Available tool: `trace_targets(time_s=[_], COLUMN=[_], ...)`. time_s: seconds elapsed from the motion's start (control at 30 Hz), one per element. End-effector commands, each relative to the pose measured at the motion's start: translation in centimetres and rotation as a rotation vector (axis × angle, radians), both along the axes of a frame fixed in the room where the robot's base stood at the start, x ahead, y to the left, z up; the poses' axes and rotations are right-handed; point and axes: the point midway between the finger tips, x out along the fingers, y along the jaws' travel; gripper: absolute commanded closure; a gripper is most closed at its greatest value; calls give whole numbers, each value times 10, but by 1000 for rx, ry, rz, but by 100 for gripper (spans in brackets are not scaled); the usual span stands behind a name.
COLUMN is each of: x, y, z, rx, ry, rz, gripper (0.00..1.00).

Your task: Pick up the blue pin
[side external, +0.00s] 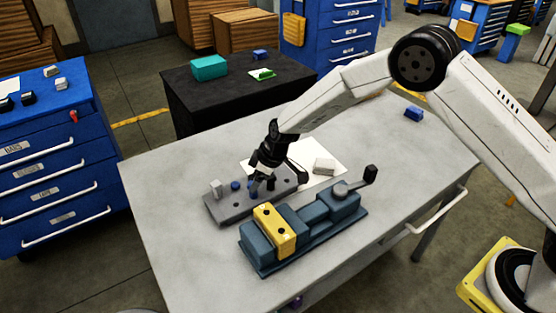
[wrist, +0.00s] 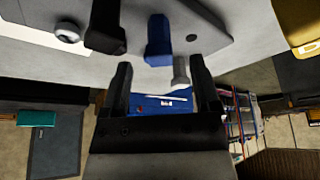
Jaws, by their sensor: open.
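The blue pin (wrist: 158,40) stands on the grey plate (wrist: 222,30), seen upside down in the wrist view. It appears beyond and roughly between my fingertips, without clear contact. My gripper (wrist: 160,68) is open and empty. A black pin (wrist: 105,28) stands to the left of the blue pin, and a light grey pin (wrist: 180,72) to its right. In the side view my gripper (side external: 262,184) is low over the grey plate (side external: 222,212). A blue pin (side external: 253,188) shows close beside its fingers; their exact gap is hard to tell.
A teal vise with a yellow block (side external: 275,231) stands in front of the plate. Behind lies a white sheet (side external: 334,154) with a pale block (side external: 325,166). A blue block (side external: 413,114) lies at the back right. The table's left front (side external: 180,260) is clear.

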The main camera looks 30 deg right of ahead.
Motion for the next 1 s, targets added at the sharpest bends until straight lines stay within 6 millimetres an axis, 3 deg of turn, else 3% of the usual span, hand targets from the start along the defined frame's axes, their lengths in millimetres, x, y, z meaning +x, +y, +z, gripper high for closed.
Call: trace_targets(time_s=[0.47, 1.0], x=[11, 12], y=[10, 11], z=[-39, -41], rx=[-1, -1], ry=[2, 1], rz=[0, 0], gripper=[21, 21])
